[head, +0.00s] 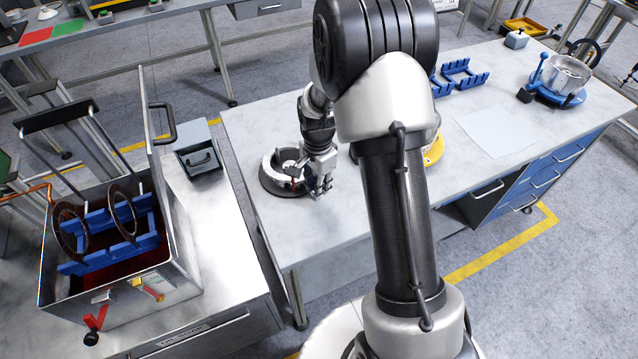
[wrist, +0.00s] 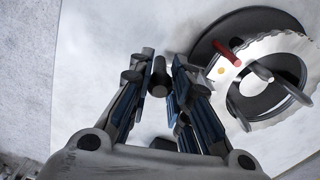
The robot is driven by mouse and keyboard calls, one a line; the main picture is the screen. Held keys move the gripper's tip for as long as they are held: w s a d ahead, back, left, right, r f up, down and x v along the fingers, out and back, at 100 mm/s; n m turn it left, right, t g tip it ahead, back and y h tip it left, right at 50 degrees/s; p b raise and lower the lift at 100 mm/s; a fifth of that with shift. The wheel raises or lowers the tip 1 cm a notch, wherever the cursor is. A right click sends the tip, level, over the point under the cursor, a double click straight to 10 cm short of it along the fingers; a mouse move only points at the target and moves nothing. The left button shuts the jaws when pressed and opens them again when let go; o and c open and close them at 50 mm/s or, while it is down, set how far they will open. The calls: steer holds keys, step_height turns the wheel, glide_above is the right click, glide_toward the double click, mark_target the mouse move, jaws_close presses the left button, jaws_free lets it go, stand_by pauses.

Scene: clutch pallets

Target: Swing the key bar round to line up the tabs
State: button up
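A round fixture with a dark base (head: 264,184) and a pale ring stands on the near left part of the bench, and it also shows at the right in the wrist view. The pale, ragged-edged ring (wrist: 290,42) carries a red peg (wrist: 228,51), a small yellow dot (wrist: 221,71) and grey tab-like pieces (wrist: 262,71). I cannot tell which part is the key bar. My gripper (head: 322,190) hangs just right of the fixture, apart from it. Its fingers (wrist: 163,65) are spread with a gap and hold nothing visible; the fixture lies to their right.
A metal tank (head: 120,305) with blue racks and dark discs stands left. Behind my arm a yellow-based unit (head: 435,150) is partly hidden. A white sheet (head: 495,130), blue brackets (head: 460,75) and a blue-based pot fixture (head: 560,90) lie right. The bench front near my gripper is clear.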

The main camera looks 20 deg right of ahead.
steer(key=shift+o, duration=1.3)
steer(key=shift+s+a, duration=0.1)
steer(key=shift+a, duration=0.15)
steer(key=shift+o, duration=1.2)
steer(key=shift+d, duration=0.1)
steer(key=shift+r, duration=0.1)
step_height(320, 180, up, 10)
steer(key=shift+r, duration=0.9)
